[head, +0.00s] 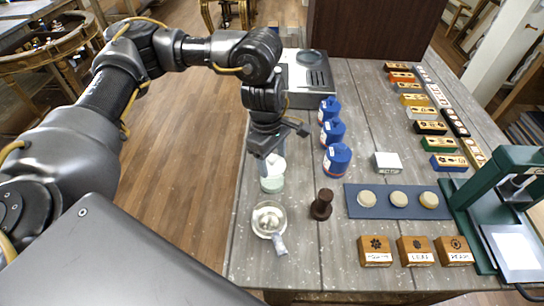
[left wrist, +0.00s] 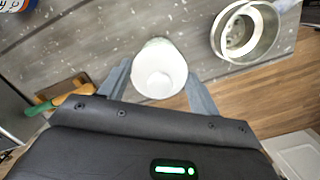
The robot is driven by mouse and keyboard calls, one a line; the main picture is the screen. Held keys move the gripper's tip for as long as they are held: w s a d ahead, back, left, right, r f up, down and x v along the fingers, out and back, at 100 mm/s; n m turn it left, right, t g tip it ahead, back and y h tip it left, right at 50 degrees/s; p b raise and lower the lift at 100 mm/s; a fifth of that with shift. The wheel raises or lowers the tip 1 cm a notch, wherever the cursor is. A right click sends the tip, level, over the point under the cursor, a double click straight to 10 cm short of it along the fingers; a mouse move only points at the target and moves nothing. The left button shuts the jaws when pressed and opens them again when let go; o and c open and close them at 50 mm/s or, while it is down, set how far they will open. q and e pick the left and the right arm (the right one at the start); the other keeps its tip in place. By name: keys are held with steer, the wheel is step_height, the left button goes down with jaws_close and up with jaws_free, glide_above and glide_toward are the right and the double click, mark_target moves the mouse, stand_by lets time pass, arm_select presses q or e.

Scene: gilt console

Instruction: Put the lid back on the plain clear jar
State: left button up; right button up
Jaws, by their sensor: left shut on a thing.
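My left gripper (head: 268,160) points down near the table's left edge, shut on a pale, whitish round thing (head: 273,184). In the left wrist view this thing (left wrist: 160,68) sits between the two fingers, with a smaller circle showing inside its outline. I cannot tell whether it is the lid alone or a jar with its lid. A clear round vessel (head: 259,220) with pale contents and a grey handle stands just in front of it. It also shows in the left wrist view (left wrist: 217,38), apart from the held thing. My right gripper is not in view.
Several blue lidded pots (head: 337,160) stand behind and right. A dark brown knobbed piece (head: 321,205) is right of the clear vessel. A blue mat (head: 352,203) carries pale discs. Wooden blocks (head: 375,251) line the front; a green press (head: 490,225) stands right.

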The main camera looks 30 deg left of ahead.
arm_select(q)
steer(key=shift+s, duration=0.15)
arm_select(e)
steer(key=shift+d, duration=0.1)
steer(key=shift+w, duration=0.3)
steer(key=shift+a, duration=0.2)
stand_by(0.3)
arm_select(q)
steer(key=shift+f+b, duration=0.15)
steer(key=shift+b, duration=0.15)
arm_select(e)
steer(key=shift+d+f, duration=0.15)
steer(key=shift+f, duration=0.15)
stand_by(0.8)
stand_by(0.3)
arm_select(q)
steer(key=o, duration=1.3)
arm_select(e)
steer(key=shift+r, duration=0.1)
arm_select(q)
steer(key=shift+r+p, duration=2.75)
steer(key=shift+r, duration=0.8)
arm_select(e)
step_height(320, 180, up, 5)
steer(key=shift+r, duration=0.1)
